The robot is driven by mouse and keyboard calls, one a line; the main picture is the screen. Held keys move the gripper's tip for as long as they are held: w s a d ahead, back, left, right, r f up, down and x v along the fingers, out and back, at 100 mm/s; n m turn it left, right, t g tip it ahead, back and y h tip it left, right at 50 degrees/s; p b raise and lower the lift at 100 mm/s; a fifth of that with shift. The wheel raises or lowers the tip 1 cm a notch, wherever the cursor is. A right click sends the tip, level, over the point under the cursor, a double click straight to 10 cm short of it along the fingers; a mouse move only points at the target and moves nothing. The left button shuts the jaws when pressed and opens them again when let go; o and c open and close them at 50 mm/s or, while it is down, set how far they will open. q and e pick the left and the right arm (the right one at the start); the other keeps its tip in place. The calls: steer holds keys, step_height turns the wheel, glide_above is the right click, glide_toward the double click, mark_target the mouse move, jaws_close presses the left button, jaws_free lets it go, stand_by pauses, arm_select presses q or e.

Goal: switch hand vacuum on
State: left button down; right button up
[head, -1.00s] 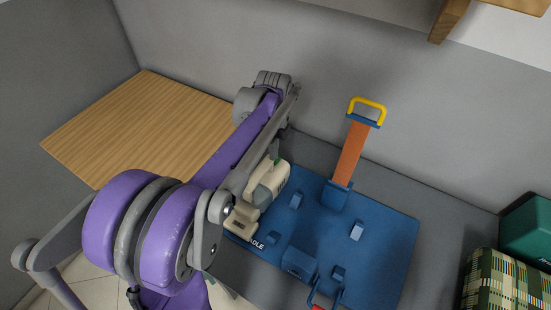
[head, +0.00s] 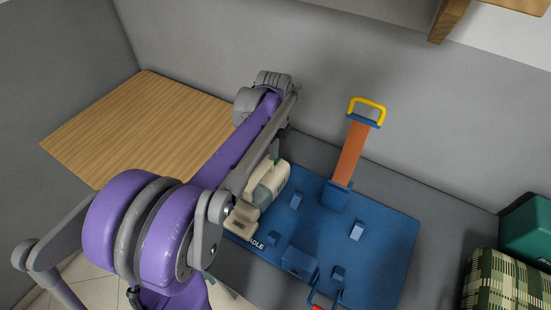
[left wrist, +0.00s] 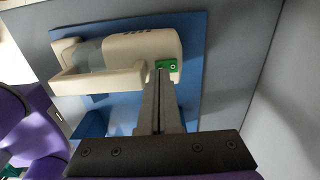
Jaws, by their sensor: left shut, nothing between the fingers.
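The hand vacuum (head: 265,190) is cream-coloured and lies on a blue board (head: 385,235), partly hidden by my left arm in the head view. In the left wrist view the vacuum (left wrist: 115,58) shows a grey section, a handle and a green switch (left wrist: 167,66) with a white mark. My left gripper (left wrist: 160,75) is shut and empty. Its tips are at the green switch and overlap its lower edge; I cannot tell whether they touch it. In the head view the left gripper (head: 277,150) is over the vacuum's far end. My right gripper is not in view.
An orange upright with a yellow handle (head: 367,105) stands at the board's back. Several blue blocks (head: 357,231) sit on the board. A wooden surface (head: 140,125) is at left, a plaid item (head: 500,285) and a green box (head: 530,228) at right. A grey wall rises behind.

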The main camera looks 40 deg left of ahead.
arm_select(q)
steer(key=shift+f+b, duration=0.55)
steer(key=shift+f, duration=0.35)
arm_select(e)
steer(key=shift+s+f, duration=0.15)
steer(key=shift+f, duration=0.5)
arm_select(q)
steer(key=shift+r, duration=0.1)
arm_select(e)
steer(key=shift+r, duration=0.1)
arm_select(q)
steer(key=shift+r+p, duration=2.2)
steer(key=shift+r, duration=1.25)
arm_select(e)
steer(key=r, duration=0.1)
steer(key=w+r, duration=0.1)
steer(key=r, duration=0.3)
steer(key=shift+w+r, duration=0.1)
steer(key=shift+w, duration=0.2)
arm_select(q)
steer(key=shift+d, duration=0.1)
